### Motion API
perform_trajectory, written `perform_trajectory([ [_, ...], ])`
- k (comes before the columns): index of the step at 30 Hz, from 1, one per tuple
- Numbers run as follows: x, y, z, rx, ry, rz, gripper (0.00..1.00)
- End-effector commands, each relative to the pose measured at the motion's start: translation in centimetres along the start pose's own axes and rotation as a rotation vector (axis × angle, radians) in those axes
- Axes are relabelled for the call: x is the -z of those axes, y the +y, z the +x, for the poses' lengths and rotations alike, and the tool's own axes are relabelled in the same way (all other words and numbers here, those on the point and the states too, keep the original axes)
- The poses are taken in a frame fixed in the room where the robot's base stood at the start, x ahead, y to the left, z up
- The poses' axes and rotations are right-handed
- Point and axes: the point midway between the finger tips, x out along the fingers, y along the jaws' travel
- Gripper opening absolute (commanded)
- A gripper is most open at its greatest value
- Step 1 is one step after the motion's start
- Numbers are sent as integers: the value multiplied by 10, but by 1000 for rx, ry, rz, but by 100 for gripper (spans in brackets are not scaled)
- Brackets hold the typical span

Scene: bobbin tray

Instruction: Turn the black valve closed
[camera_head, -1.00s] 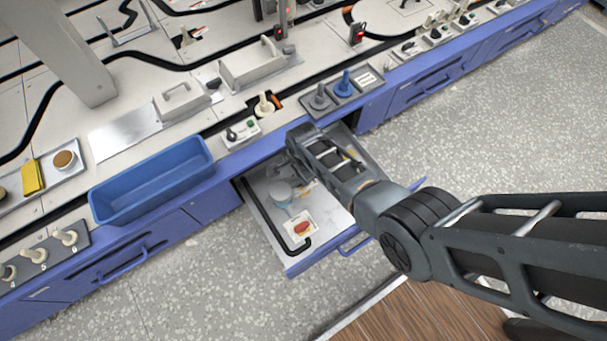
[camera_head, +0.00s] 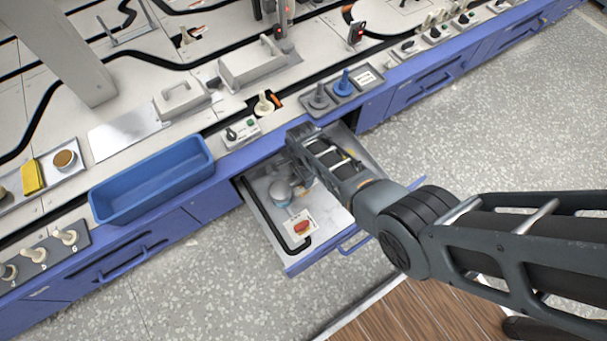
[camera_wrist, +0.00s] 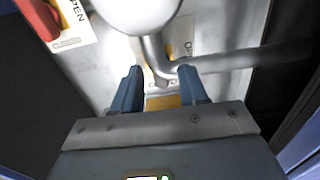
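My gripper (camera_wrist: 161,82) reaches into the open drawer (camera_head: 262,217); its two blue fingers are apart, with no object clearly held between them. An orange-yellow patch (camera_wrist: 163,101) and part of a white label plate show between and beyond the fingers. A bent grey pipe (camera_wrist: 158,58) lies just ahead of the fingertips, below a pale rounded body (camera_wrist: 142,12). I cannot make out a black valve; my gripper and arm hide part of the drawer. A red handle (camera_head: 303,228) sits on a white plate; it also shows in the wrist view (camera_wrist: 37,16) beside the word OPEN.
The blue bin (camera_head: 152,180) stands on the bench left of the drawer. A small control box (camera_head: 241,131) and a tray with grey and blue knobs (camera_head: 345,83) stand behind it. Dark drawer walls flank my gripper.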

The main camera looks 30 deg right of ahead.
Motion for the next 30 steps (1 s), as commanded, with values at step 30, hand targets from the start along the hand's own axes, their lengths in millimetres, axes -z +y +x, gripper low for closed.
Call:
perform_trajectory([
  [30,0,0,-78,0,0,0,43],
])
